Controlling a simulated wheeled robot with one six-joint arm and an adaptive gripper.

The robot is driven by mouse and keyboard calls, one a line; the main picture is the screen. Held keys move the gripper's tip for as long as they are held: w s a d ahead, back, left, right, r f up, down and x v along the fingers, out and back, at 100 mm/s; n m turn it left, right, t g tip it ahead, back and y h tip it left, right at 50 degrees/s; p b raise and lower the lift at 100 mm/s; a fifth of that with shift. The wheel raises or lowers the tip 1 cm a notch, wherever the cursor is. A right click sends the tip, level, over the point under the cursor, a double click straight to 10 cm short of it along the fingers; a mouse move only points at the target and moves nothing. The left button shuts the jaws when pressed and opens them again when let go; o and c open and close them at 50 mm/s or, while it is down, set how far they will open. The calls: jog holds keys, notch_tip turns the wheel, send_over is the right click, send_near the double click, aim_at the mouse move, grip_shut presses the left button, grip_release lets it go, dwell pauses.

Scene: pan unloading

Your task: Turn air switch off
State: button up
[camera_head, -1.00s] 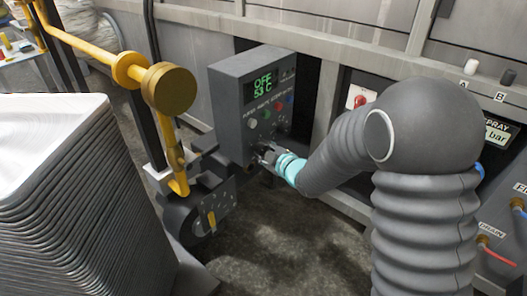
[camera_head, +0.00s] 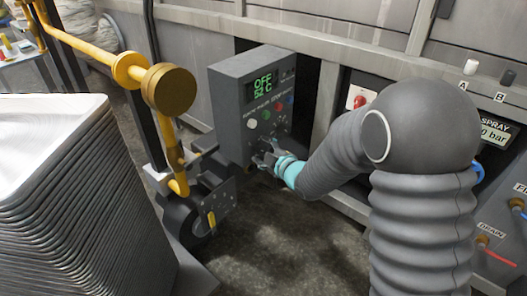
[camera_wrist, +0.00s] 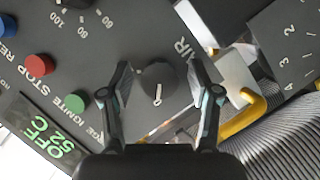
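The air switch is a round dark knob (camera_wrist: 158,84) with a white pointer line, beside the label "AIR", on the grey control box (camera_head: 226,112). In the wrist view its pointer is toward the bottom of the picture. My gripper (camera_wrist: 160,72) is open, with one finger on each side of the knob and a visible gap to both sides. In the head view my gripper (camera_head: 268,153) is at the lower front of the control box and hides the knob. The box's display (camera_head: 263,88) reads OFF and 52 C.
A yellow pipe (camera_head: 128,68) stands left of the box. A tall stack of grey trays (camera_head: 75,200) fills the left. A spray panel (camera_head: 493,130) is at right.

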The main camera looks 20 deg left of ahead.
jog(key=v, duration=1.2)
jog(key=shift+d, duration=0.1)
jog(key=s+d+f+m+g+h, duration=0.2)
jog(key=d+f+m+g+h, duration=0.1)
jog(key=d+f+m+h, duration=0.6)
jog(key=s+d+r+m+g+h+p, duration=0.25)
jog(key=s+d+r+m, duration=0.35)
jog(key=d, duration=0.5)
jog(key=s+d+r+m+p, duration=0.3)
jog(key=s+r, duration=0.4)
jog(key=r, duration=0.4)
jog(key=s+d+r+m+t+p, duration=0.1)
jog(key=s+d+r+m+p, duration=0.1)
jog(key=s+d+r+p, duration=0.2)
jog(key=s+r+p, duration=0.1)
jog(key=s+r, duration=0.2)
jog(key=r, duration=0.4)
jog(key=shift+s+d+r+m, duration=0.2)
jog(key=shift+d+r+m, duration=0.05)
jog(key=shift+d+m, duration=0.15)
